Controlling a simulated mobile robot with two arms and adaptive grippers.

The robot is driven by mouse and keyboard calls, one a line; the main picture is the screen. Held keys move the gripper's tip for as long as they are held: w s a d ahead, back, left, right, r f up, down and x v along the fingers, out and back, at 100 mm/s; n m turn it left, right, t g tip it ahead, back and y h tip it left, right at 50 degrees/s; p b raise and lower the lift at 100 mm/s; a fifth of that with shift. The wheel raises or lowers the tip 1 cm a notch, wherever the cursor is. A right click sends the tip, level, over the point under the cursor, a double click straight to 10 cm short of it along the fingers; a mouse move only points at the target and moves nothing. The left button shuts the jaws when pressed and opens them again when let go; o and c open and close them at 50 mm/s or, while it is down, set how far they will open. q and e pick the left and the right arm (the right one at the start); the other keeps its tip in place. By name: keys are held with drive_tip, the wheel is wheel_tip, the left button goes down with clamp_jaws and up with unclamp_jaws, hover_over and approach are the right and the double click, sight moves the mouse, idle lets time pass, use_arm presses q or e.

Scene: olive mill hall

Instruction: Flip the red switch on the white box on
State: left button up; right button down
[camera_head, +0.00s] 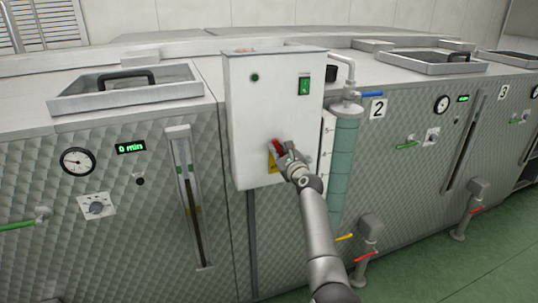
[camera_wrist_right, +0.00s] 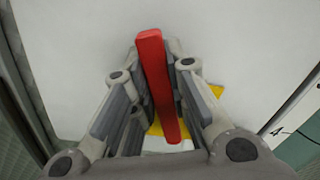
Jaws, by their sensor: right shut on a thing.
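The white box (camera_head: 262,110) stands upright against the front of the metal machines in the head view, and its pale face fills much of the right wrist view (camera_wrist_right: 240,50). The red switch (camera_head: 277,146) is low on its front, a long red lever in the right wrist view (camera_wrist_right: 157,75). My right gripper (camera_head: 284,152) is at the box's front with its fingers on both sides of the lever, shut on it; it also shows in the right wrist view (camera_wrist_right: 159,95). The gripper hides part of the switch and a yellow label (camera_head: 271,163). My left gripper is not in view.
A green rocker switch (camera_head: 304,86) and a dark green round light (camera_head: 254,77) sit higher on the box. A teal cylinder (camera_head: 345,150) with a blue-handled valve (camera_head: 369,94) stands right beside it. Green floor (camera_head: 440,270) is free at lower right.

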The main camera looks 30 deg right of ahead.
drive_tip(key=shift+d+r+m+p, duration=0.2)
drive_tip(key=shift+d+m+p, duration=0.25)
drive_tip(key=shift+m, duration=0.45)
drive_tip(key=shift+s+d+m, duration=0.1)
drive_tip(key=shift+d+m, duration=0.05)
drive_tip(key=shift+m, duration=0.25)
drive_tip(key=shift+s+d+m+p, duration=0.1)
drive_tip(key=shift+d+m+p, duration=0.25)
drive_tip(key=shift+m+p, duration=0.2)
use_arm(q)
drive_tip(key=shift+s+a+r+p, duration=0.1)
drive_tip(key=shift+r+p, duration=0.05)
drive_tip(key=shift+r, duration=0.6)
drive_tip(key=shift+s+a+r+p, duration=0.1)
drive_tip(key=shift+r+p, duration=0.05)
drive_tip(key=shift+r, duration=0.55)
use_arm(e)
drive_tip(key=shift+s+d+m, duration=0.1)
drive_tip(key=shift+d+m, duration=0.2)
drive_tip(key=shift+m, duration=0.25)
drive_tip(key=c, duration=1.4)
unclamp_jaws()
drive_tip(key=shift+d, duration=0.1)
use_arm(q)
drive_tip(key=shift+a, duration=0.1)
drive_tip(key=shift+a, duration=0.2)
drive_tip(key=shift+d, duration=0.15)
use_arm(e)
drive_tip(key=shift+v, duration=6)
